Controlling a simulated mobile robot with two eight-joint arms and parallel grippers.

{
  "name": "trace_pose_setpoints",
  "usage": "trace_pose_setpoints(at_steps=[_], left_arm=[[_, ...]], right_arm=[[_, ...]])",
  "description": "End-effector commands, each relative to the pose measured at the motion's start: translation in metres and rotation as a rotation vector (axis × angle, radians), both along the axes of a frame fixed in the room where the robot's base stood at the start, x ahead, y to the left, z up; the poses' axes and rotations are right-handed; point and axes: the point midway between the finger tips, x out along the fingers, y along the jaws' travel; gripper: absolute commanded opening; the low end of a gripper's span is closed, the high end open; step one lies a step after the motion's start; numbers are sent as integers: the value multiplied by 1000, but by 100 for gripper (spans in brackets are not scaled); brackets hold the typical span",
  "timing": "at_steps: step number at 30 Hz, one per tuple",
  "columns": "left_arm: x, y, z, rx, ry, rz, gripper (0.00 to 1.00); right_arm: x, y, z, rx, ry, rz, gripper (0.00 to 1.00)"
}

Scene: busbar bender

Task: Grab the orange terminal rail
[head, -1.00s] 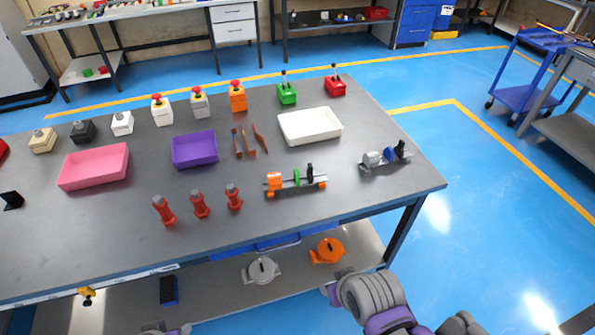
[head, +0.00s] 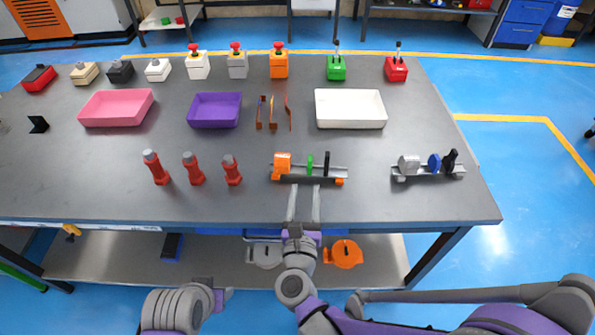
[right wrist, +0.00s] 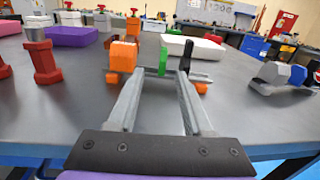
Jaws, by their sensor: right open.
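The orange terminal rail is a grey metal rail (head: 330,172) with an orange block at its left end, a green piece, a black piece and an orange stop at the right. It lies on the dark grey table near the front edge. In the right wrist view the rail (right wrist: 152,73) lies just ahead of the fingers, with its orange block (right wrist: 123,56) to the left. My right gripper (head: 303,190) is open and empty, its fingertips just short of the rail's near side. The right wrist view shows both fingers (right wrist: 160,80) spread.
Several red posts (head: 193,168) stand left of the rail. A second rail (head: 430,172) with grey, blue and black parts lies to the right. Purple (head: 215,110) and white (head: 350,108) trays and copper strips (head: 288,113) lie behind. The table between the two rails is clear.

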Motion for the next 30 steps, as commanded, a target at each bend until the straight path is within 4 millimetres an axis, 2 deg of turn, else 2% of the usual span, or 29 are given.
trace_pose_setpoints(at_steps=[4,12,17,25,30], left_arm=[[0,0,0,0,0,0,50],[0,0,2,0,-1,0,50],[0,0,3,0,-1,0,50],[0,0,6,0,-2,0,50],[0,0,6,0,-2,0,50]], right_arm=[[11,-3,-4,42,2,-21,50],[51,-8,-3,38,1,-21,50],[62,-9,-3,36,1,-18,50],[100,-16,-2,35,1,-19,50],[106,-16,-2,35,2,-16,50]])
